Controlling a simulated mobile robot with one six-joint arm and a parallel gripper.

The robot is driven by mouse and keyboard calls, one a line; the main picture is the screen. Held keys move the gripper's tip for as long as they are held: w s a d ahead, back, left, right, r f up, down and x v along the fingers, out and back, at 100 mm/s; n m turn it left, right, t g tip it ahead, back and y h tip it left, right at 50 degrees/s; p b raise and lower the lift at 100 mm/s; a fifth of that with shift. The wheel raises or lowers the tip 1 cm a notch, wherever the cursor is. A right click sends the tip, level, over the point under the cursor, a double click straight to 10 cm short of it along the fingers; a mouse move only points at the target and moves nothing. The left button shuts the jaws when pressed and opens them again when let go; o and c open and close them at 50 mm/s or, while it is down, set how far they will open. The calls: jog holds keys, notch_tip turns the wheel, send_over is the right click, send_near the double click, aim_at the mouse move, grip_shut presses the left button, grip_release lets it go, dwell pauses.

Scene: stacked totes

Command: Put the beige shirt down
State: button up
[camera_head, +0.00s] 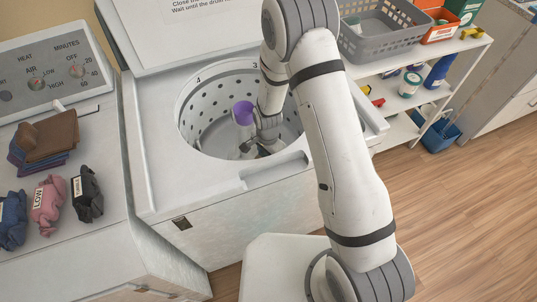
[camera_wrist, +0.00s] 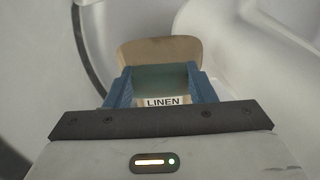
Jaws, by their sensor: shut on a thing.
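My gripper (camera_head: 262,150) is down inside the open drum (camera_head: 218,90) of the top-loading washer, to the right of the central post. In the wrist view, the blue fingers of my gripper (camera_wrist: 162,88) are shut on the beige shirt (camera_wrist: 158,47). The shirt shows as a folded beige piece beyond and between the fingers, with a white label reading LINEN. A teal-grey surface crosses between the fingers. In the head view the shirt is hidden or too small to make out, and I cannot tell whether it touches the drum floor.
A purple-topped post (camera_head: 243,113) stands in the drum close to my gripper. The raised lid (camera_head: 190,30) is behind the drum. Left, a control-panel machine holds folded brown cloth (camera_head: 55,135) and several tied bundles (camera_head: 48,205). Right, a shelf carries a grey basket (camera_head: 385,40).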

jog(key=shift+f+b, duration=0.45)
jog(key=shift+f, duration=0.2)
jog(key=o, duration=1.5)
jog(key=shift+r, duration=0.1)
jog(key=shift+r+p, duration=0.4)
jog(key=shift+r, duration=0.05)
jog(key=shift+r+b, duration=0.4)
jog(key=shift+r, duration=5.75)
